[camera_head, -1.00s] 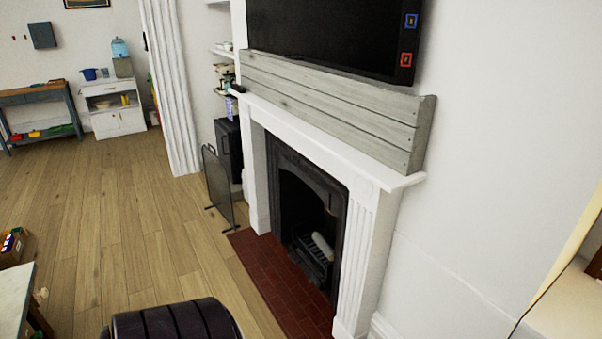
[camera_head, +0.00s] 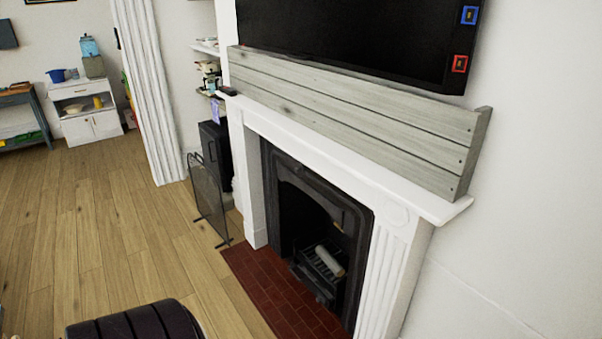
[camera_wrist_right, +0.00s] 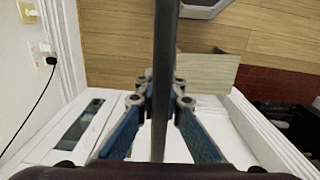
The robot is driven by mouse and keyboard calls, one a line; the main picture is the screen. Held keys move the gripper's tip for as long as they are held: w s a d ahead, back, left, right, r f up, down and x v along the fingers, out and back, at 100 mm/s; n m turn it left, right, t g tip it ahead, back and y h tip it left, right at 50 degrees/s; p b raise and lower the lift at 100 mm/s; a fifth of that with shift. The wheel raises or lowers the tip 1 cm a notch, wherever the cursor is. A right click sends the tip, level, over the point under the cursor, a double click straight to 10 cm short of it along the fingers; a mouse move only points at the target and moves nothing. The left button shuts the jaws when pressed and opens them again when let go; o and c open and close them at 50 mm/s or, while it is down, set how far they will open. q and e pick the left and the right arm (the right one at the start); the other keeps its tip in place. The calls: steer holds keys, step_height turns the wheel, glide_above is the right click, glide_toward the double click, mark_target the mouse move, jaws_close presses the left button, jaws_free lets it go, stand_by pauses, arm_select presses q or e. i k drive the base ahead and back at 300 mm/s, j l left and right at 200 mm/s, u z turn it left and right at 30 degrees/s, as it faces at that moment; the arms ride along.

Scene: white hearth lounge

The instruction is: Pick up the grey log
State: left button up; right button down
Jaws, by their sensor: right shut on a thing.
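The grey log (camera_head: 330,261) is a short pale cylinder lying in the black grate (camera_head: 312,280) of the fireplace in the head view. No gripper is near it in that view. In the right wrist view my right gripper (camera_wrist_right: 163,88) has blue finger pads and is shut on a long dark bar (camera_wrist_right: 166,40). The bar runs upright through the picture's middle. What it belongs to is unclear. My left gripper is out of view.
The white fireplace surround (camera_head: 400,270) stands around the grate, with red hearth tiles (camera_head: 262,285) in front. A mesh fire screen (camera_head: 207,200) stands to its left. A dark padded seat (camera_head: 135,323) is at the bottom. Wooden floor (camera_head: 110,235) at left is mostly clear.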

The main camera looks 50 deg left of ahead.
mark_target(330, 261)
steer(key=j, duration=0.5)
steer(key=i+j+u, duration=0.1)
steer(key=j, duration=0.95)
steer(key=i+j+u, duration=0.1)
steer(key=j, duration=0.4)
steer(key=i+j, duration=0.1)
steer(key=j, duration=0.4)
steer(key=i+j+u, duration=0.1)
steer(key=j, duration=0.4)
steer(key=i+j, duration=0.1)
steer(key=j, duration=0.4)
